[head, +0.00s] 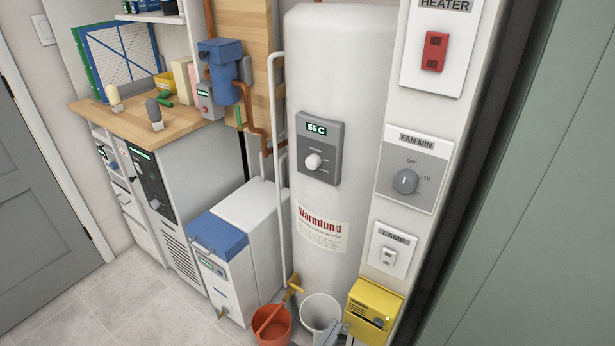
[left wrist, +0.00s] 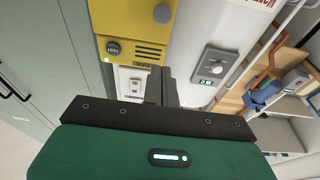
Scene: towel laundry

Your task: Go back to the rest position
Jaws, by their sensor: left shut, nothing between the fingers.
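My left gripper (head: 333,334) barely shows at the bottom edge of the head view, low in front of the white bucket and beside the yellow box. In the left wrist view its dark fingers (left wrist: 162,86) are together with nothing between them, above the green gripper body. They appear in front of the wall by the lamp switch and the water heater, and I see no clear contact. My right gripper is in neither view.
The white water heater (head: 335,80) stands in the middle. An orange bucket (head: 272,328), a white bucket (head: 319,312) and a yellow box (head: 374,304) are low before it. A wooden counter (head: 130,120) is at left. Bare floor (head: 110,290) lies front left.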

